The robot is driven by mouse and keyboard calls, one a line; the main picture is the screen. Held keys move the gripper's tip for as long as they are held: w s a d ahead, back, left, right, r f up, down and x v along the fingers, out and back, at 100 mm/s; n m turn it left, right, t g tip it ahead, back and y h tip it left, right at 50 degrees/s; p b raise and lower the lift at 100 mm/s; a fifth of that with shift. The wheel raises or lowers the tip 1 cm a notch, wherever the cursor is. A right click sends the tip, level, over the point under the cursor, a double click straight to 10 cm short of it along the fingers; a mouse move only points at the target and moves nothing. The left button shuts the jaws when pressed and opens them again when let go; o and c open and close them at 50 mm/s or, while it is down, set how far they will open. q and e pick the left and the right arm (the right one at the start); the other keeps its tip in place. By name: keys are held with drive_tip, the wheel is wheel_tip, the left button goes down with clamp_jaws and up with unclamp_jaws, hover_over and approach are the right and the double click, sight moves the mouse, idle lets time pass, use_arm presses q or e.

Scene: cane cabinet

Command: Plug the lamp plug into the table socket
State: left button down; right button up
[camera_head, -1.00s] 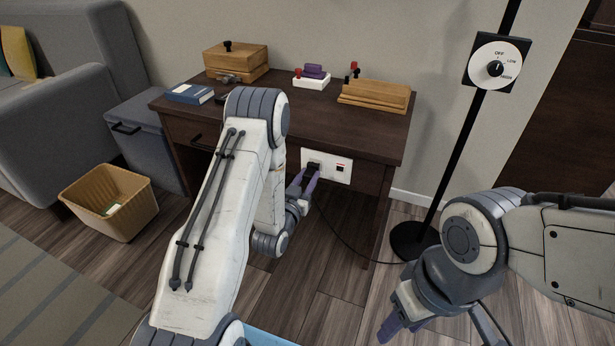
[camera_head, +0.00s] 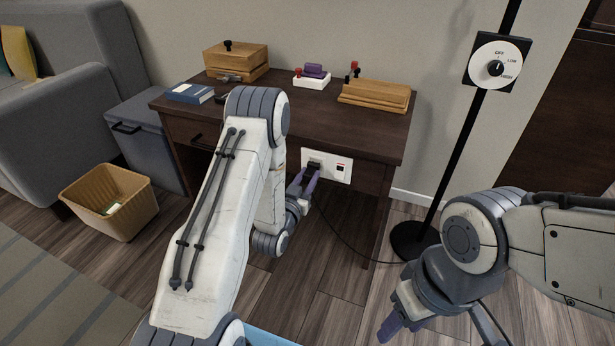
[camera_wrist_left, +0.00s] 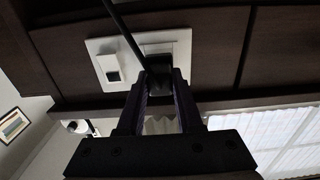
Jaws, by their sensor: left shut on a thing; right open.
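The table socket is a white plate (camera_head: 335,175) on the front of the dark wooden desk, with a switch at its right end. My left gripper (camera_head: 309,181) is shut on the black lamp plug (camera_head: 313,166) at the left part of the plate. In the left wrist view the plug (camera_wrist_left: 159,70) sits between the fingertips, in front of the socket plate (camera_wrist_left: 100,48). Whether it is seated in the socket is hidden. The lamp's black cord (camera_head: 345,243) runs down to the lamp base. My right gripper (camera_head: 402,325) is open and empty above the floor.
The lamp pole (camera_head: 455,150) with a round dial (camera_head: 497,68) stands right of the desk (camera_head: 270,100). The desk top holds a wooden box (camera_head: 236,62), a blue book (camera_head: 190,93) and wooden trays (camera_head: 375,96). A wicker basket (camera_head: 110,200) stands on the floor left.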

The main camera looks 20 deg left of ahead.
use_arm(q)
drive_tip(key=shift+w, duration=0.65)
idle(0.7)
drive_tip(key=c, duration=0.5)
unclamp_jaws()
